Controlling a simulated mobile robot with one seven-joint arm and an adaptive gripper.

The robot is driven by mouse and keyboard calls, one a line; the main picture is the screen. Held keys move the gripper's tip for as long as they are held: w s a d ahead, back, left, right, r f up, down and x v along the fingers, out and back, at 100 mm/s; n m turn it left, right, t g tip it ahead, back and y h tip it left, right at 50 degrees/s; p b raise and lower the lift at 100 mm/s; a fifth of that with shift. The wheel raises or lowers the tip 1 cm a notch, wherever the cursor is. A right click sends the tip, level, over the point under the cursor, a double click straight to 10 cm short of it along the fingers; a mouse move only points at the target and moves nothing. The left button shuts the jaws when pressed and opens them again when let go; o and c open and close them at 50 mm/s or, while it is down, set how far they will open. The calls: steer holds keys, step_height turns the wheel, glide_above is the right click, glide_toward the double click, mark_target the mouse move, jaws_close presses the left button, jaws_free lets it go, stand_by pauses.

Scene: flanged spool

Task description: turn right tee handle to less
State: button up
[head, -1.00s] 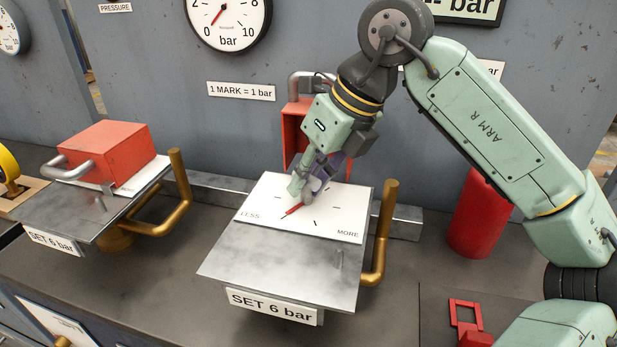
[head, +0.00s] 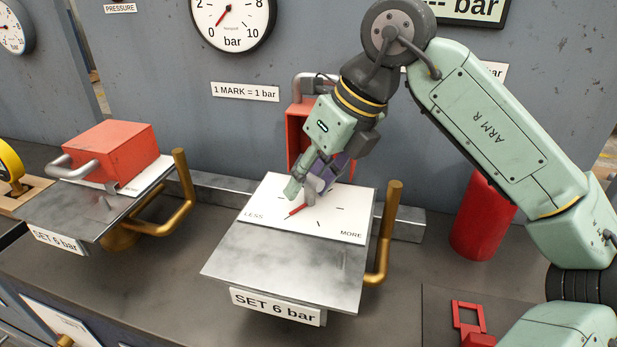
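The right station's white dial plate (head: 345,230) has marks, "LESS" at its left and "MORE" at its right. A red pointer (head: 298,209) on the plate points down and left, towards the LESS side. My gripper (head: 312,190) is over the plate's middle, its fingers down around the spot where the tee handle sits. The handle is mostly hidden by the fingers; a small grey part (head: 318,184) shows between them. I cannot tell if the fingers press on it.
A brass bent bar (head: 388,235) rises at the plate's right edge. A metal sheet (head: 290,265) marked "SET 6 bar" lies in front. A red open housing (head: 297,135) stands behind. The left station has a red box (head: 105,150). A red cylinder (head: 482,215) stands right.

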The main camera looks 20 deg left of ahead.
steer(key=v, duration=1.2)
